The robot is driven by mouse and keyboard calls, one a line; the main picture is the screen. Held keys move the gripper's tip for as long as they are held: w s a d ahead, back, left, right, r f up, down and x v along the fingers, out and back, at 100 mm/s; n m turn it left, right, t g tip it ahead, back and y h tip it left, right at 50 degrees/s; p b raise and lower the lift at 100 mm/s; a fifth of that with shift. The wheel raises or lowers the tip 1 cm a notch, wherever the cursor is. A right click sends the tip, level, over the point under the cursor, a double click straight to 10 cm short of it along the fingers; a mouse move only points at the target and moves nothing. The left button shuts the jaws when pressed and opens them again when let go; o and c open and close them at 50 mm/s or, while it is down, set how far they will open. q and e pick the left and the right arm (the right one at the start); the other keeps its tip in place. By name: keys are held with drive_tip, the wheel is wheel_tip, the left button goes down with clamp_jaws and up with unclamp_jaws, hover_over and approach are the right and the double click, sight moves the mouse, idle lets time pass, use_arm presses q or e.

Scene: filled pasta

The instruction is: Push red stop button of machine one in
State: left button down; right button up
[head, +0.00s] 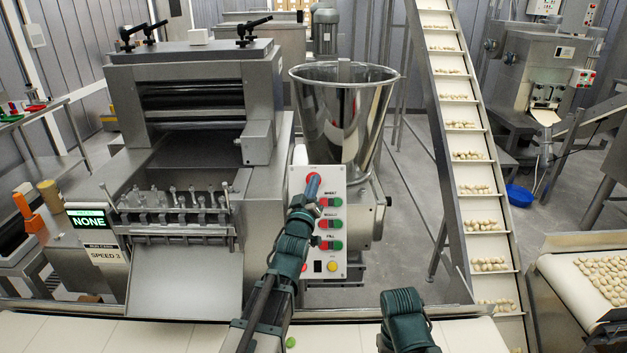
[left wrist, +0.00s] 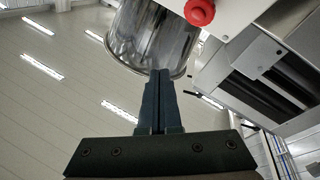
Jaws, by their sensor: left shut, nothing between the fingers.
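The machine's upright control panel (head: 331,262) is light grey, with red and green button pairs down its right side. The red stop button (head: 311,176) is at its top and is partly hidden behind my left gripper. My left gripper (head: 313,186) is shut and empty, pointing up in front of the button. In the left wrist view, the round red button (left wrist: 200,12) is at the top edge, above and right of the shut fingertips (left wrist: 159,73). A gap shows between them there; I cannot tell the depth. My right gripper's fingers are not visible; only its arm shows.
A steel hopper (head: 340,110) stands behind the panel. The roller machine (head: 190,95) is to its left, with a screen (head: 88,221) reading NONE. An inclined conveyor (head: 461,130) carrying pasta rises on the right. A white belt (head: 130,333) runs along the front.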

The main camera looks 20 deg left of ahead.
use_arm(q)
drive_tip(key=w+a+f+b, duration=0.2)
drive_tip(key=w+f+b, duration=0.2)
drive_tip(key=w, duration=0.3)
drive_tip(key=shift+f+b, duration=0.3)
drive_tip(key=shift+f, duration=0.05)
drive_tip(key=shift+w, duration=0.2)
idle(1.8)
drive_tip(key=shift+w+a+f, duration=0.1)
drive_tip(key=shift+w+f, duration=0.1)
drive_tip(key=shift+w, duration=0.05)
drive_tip(key=shift+w+a+f+b, duration=0.15)
drive_tip(key=shift+w+f+b, duration=0.1)
drive_tip(key=shift+w+b, duration=0.2)
idle(0.8)
drive_tip(key=shift+s+r, duration=0.1)
drive_tip(key=shift+s, duration=0.05)
drive_tip(key=shift+s+d+r+p, duration=0.25)
drive_tip(key=shift+s+r+p, duration=0.2)
drive_tip(key=shift+s, duration=0.2)
